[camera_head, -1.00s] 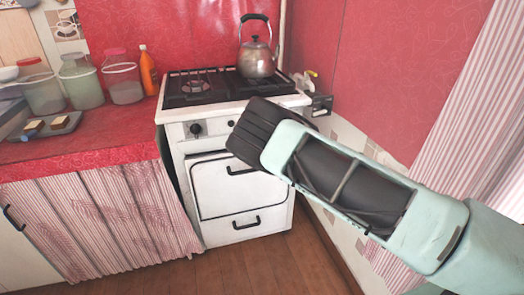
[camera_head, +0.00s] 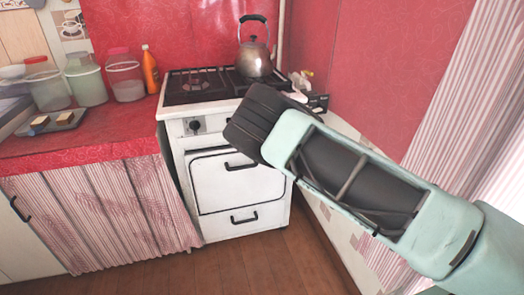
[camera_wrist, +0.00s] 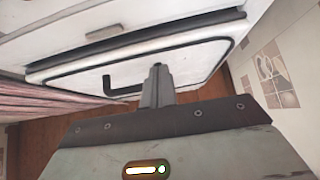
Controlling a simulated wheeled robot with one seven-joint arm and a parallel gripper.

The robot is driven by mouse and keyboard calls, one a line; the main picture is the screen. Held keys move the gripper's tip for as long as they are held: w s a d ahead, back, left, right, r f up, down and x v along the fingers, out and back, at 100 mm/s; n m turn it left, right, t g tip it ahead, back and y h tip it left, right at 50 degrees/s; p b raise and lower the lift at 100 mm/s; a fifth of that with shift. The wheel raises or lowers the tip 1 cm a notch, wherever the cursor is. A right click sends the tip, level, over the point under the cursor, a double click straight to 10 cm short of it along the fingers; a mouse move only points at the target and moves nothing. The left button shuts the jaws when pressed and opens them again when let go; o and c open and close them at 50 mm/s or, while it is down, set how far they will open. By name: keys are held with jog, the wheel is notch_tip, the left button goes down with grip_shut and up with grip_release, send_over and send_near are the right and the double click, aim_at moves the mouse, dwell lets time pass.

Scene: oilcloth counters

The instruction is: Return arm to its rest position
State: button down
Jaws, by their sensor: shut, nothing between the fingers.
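My arm reaches in from the right in the head view, in front of the stove (camera_head: 215,205). My gripper shows in the wrist view (camera_wrist: 158,72), with its fingers together and nothing between them. In the head view the fingers are hidden behind my arm's dark end. In the wrist view the white oven door (camera_wrist: 190,65) with its dark handle (camera_wrist: 120,88) lies beyond the fingertips. I cannot tell how far apart they are.
A kettle (camera_head: 254,58) stands on the stove top. Jars (camera_head: 124,78), an orange bottle (camera_head: 150,70) and a dark tray (camera_head: 67,121) are on the red counter (camera_head: 95,146). A red wall (camera_head: 385,70) and striped curtain (camera_head: 450,95) are on the right. The wooden floor (camera_head: 270,268) is clear.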

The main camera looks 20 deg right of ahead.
jog(key=s+r+m+g+p, duration=0.1)
jog(key=s+r+m+p, duration=0.3)
jog(key=s+r+m, duration=0.75)
jog(key=s+a+r+m+g+p, duration=0.2)
jog(key=s+a+r+m, duration=0.25)
jog(key=s, duration=0.65)
jog(key=s+a+r+m+g+y+p, duration=0.1)
jog(key=s+a+r+m+g+p, duration=0.15)
jog(key=s+r+m, duration=0.55)
jog(key=s+a+r+m+g+p, duration=0.1)
jog(key=s+a+r+g+p, duration=0.2)
jog(key=s, duration=1)
jog(key=s+r+m+g, duration=0.1)
jog(key=s+r+m, duration=0.2)
jog(key=s, duration=1)
jog(key=shift+d+r, duration=0.3)
jog(key=shift+d, duration=0.15)
jog(key=shift+g, duration=0.25)
